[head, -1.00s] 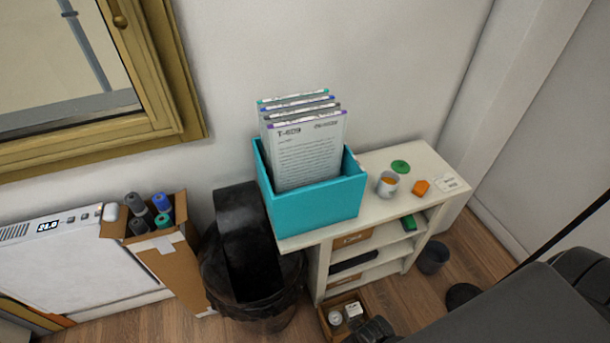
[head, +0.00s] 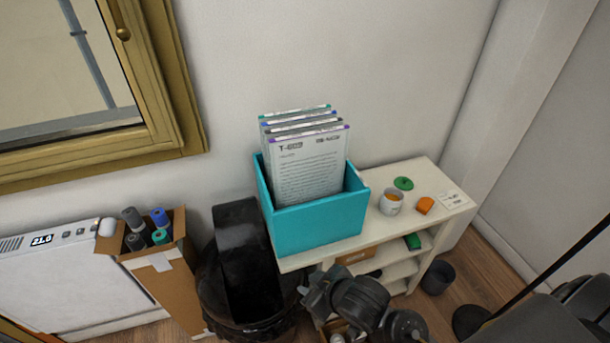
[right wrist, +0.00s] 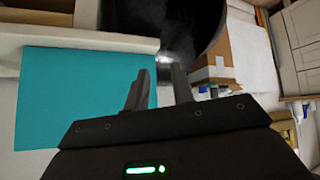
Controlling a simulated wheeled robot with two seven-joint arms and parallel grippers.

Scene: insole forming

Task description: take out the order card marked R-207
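Several order cards stand upright in a teal box (head: 318,231) on top of the shelf. The front card (head: 308,172) has a purple top edge and a mark that seems to begin with T-6. The cards behind show only their coloured top strips (head: 295,113); I cannot read R-207 on any. My right gripper (head: 318,287) is in front of and below the box, apart from the cards. In the right wrist view its two fingers (right wrist: 157,80) are spread with nothing between them, and the teal box (right wrist: 75,95) fills the left. My left gripper is not in view.
The white shelf (head: 431,178) also bears a cup (head: 391,203), a green lid-like disc (head: 403,183), an orange block (head: 425,206) and a label. A black bin (head: 243,255) and a carton of rolls (head: 150,275) stand left. The space above the cards is clear.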

